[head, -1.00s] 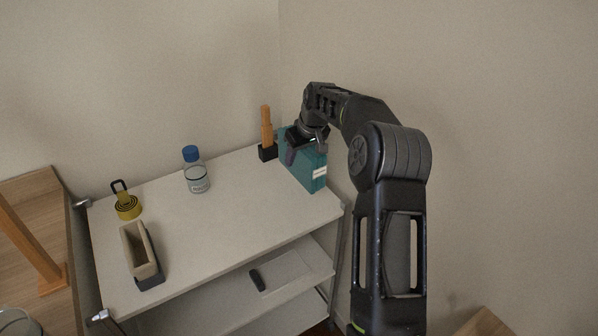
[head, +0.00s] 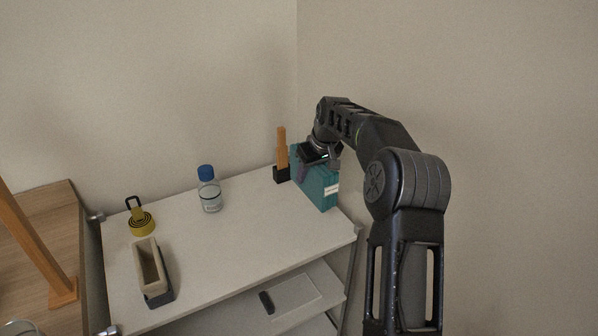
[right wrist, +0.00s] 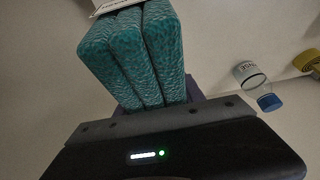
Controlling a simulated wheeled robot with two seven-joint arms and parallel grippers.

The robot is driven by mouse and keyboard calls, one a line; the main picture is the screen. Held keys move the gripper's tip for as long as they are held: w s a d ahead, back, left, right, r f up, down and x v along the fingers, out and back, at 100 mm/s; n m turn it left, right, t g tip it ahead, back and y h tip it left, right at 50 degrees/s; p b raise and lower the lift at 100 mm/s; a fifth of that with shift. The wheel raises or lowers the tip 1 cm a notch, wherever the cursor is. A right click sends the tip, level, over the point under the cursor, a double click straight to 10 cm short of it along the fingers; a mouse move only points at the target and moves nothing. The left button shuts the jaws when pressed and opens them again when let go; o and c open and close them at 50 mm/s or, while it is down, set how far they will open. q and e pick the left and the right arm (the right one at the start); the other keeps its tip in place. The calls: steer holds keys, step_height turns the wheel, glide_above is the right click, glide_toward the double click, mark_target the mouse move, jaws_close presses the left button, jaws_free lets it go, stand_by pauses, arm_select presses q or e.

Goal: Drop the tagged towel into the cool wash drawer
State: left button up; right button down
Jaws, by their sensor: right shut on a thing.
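The teal folded towel (head: 318,183) stands on edge at the right back of the white cart top, with a white tag (head: 332,189) at its near end. My right gripper (head: 311,165) is over its upper edge and shut on it. In the right wrist view the towel's folded layers (right wrist: 135,55) rise from the gripper, with part of the pale tag at the top edge. I cannot tell whether the towel still touches the cart top. No wash drawer shows in these views. My left gripper is out of view.
On the cart top (head: 250,225) are a blue-capped bottle (head: 209,190), yellow measuring cups (head: 142,222), a tan and dark holder (head: 150,270) and an orange upright piece in a black block (head: 282,173), close beside the towel. A lower shelf (head: 325,302) and a wooden surface (head: 50,215) also show.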

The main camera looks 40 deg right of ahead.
steer(key=s+a, duration=0.3)
steer(key=a, duration=0.7)
steer(key=s+a+n, duration=0.1)
steer(key=s+a, duration=0.2)
steer(key=a, duration=0.7)
steer(key=s+a, duration=0.3)
steer(key=a, duration=0.7)
steer(key=shift+a, duration=0.4)
steer(key=shift+r, duration=0.1)
